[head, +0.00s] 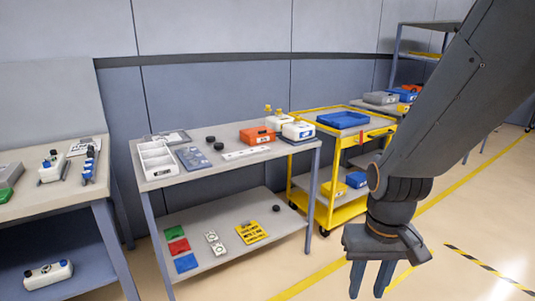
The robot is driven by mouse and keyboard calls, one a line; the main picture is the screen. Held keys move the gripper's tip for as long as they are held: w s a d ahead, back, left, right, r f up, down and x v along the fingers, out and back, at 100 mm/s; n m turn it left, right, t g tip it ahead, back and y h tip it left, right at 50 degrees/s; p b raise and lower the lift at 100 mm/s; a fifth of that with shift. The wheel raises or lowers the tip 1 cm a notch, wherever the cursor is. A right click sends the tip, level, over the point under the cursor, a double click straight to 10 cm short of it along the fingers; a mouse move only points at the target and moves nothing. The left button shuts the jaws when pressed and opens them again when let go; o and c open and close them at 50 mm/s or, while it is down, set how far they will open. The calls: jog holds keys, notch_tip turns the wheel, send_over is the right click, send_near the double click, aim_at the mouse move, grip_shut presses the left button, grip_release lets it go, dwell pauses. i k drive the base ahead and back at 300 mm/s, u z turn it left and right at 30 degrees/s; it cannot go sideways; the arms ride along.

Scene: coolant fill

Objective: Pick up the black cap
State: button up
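Small black round objects that look like caps show in the head view. Two sit close together on the top of the middle table: one (210,139) and, just in front of it, another (218,146). A third dark round piece (276,208) lies on that table's lower shelf, near the right end. I cannot tell which one is the black cap. My gripper (371,280) hangs at the lower right, pointing down, with its two fingers apart and nothing visible between them. It is well to the right of the table and touches none of these pieces.
The middle table (250,167) also carries a white divided tray (156,160), an orange box (257,135) and white containers with yellow caps (278,120). A yellow cart (333,163) with a blue tray (343,120) stands to its right. Open floor (480,215) lies at right.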

aim_at(218, 146)
jog(key=u, duration=1.45)
jog(key=i, duration=1.4)
jog(key=z, duration=0.65)
jog(key=i, duration=0.7)
jog(key=z, duration=0.8)
